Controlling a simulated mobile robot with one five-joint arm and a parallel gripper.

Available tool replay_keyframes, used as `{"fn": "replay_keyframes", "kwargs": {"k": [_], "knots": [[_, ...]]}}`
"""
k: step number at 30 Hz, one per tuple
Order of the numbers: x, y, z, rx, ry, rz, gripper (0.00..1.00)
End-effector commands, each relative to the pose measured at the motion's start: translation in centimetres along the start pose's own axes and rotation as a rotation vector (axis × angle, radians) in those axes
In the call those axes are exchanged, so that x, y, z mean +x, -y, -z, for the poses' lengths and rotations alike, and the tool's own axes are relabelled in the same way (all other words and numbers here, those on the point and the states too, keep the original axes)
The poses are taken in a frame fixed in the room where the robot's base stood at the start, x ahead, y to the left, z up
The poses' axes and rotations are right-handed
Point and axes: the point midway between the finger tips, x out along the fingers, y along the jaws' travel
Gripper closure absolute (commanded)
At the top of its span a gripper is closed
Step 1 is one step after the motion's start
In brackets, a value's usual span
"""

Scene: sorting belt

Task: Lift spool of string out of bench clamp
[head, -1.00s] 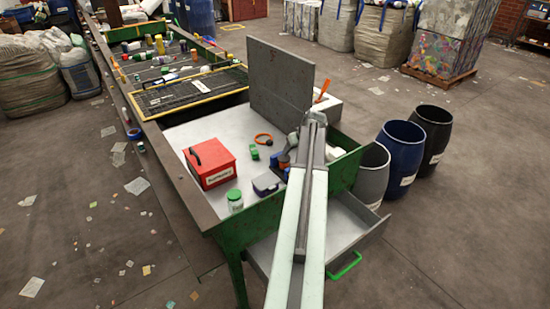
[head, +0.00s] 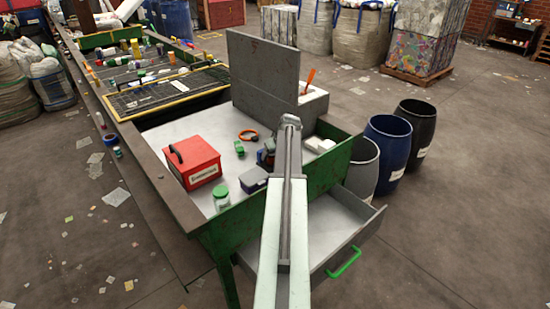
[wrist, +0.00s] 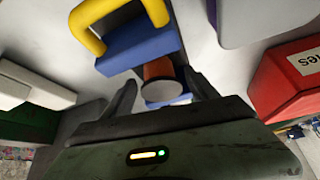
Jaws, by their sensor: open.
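In the wrist view, the spool of string (wrist: 158,69) shows orange-brown winding and a pale round end. It sits against the blue bench clamp (wrist: 141,42), which has a yellow handle (wrist: 98,22). My gripper (wrist: 162,88) is open, with one dark finger on each side of the spool. I cannot tell whether either finger touches it.
A grey upright panel (head: 262,75) stands behind. An open drawer (head: 352,221) juts out at the front right. Barrels (head: 387,150) stand to the right.

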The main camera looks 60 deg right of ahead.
Motion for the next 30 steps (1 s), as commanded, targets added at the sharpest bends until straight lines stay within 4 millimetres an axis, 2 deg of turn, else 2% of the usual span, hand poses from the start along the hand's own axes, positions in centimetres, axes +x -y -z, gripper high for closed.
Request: {"fn": "replay_keyframes", "kwargs": {"k": [1,2,9,11,15,30], "knots": [[1.1,0.0,-0.2,0.000,0.000,0.000,0.32],[1.2,0.0,-0.1,0.000,0.000,0.000,0.32],[1.0,0.1,0.1,0.000,0.000,0.000,0.32],[1.0,0.1,0.1,0.000,0.000,0.000,0.46],[1.0,0.1,0.1,-0.001,0.000,0.000,0.85],[0.2,0.0,-0.5,-0.002,0.000,0.000,0.87]]}}
